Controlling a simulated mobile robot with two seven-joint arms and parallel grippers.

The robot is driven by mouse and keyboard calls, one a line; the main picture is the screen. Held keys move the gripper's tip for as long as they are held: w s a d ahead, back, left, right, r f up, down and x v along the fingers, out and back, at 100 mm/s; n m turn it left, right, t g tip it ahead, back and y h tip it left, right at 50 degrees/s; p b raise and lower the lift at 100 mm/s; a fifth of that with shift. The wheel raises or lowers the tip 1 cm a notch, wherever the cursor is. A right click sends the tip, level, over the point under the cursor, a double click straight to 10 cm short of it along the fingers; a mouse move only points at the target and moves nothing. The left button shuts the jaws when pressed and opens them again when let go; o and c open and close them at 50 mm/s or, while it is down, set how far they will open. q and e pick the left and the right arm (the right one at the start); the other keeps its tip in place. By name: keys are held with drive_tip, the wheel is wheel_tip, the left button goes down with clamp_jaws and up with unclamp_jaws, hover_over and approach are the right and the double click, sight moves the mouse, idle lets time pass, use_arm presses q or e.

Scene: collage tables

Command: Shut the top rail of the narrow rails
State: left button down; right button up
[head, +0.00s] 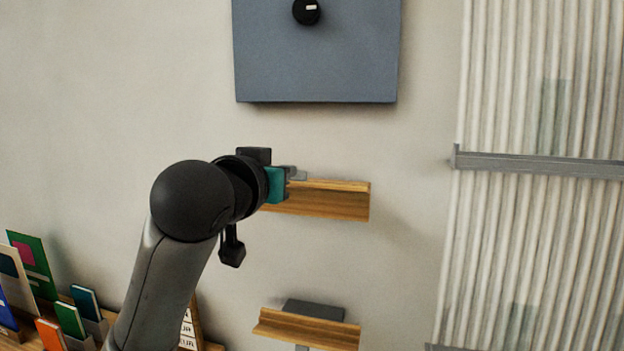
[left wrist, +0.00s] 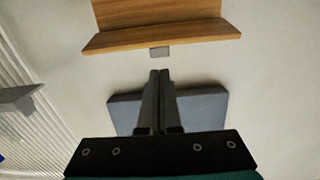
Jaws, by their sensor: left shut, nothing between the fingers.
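The narrow rails are two short wooden pieces on the pale wall. The top rail (head: 335,203) shows a broad wooden face with a thin lighter upper edge; its left end is hidden behind my left gripper. The lower rail (head: 310,328) sits further down, with a dark grey plate behind it. My left gripper (head: 300,174) is shut and empty, with its fingertips at the top rail's upper left in the head view. In the left wrist view, the shut fingers (left wrist: 160,74) point at a wooden rail (left wrist: 160,35) with a small grey bracket; a gap shows between them. My right gripper is out of view.
A blue-grey panel (head: 318,60) with a black round knob is on the wall above. A ribbed pale panel (head: 530,90) with a grey bar (head: 540,165) stands at right. Colourful cards (head: 35,265) stand in wooden holders at lower left. The wall between is clear.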

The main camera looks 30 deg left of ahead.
use_arm(q)
wheel_tip(320, 180, up, 4)
drive_tip(key=s+t, duration=0.1)
drive_tip(key=s, duration=0.1)
drive_tip(key=p, duration=0.6)
hover_over(297, 178)
drive_tip(key=shift+w+a+f+y, duration=0.1)
drive_tip(key=shift+w+f+y, duration=0.05)
drive_tip(key=shift+w+y, duration=0.15)
drive_tip(key=shift+s+f, duration=0.15)
drive_tip(key=shift+f, duration=0.35)
drive_tip(key=shift+s+f, duration=0.15)
drive_tip(key=shift+f, duration=0.35)
drive_tip(key=shift+s+d+f, duration=0.1)
drive_tip(key=shift+s+f, duration=0.1)
drive_tip(key=shift+f, duration=0.25)
drive_tip(key=shift+s+d+f, duration=0.1)
drive_tip(key=shift+s+f, duration=0.1)
drive_tip(key=shift+f, duration=0.25)
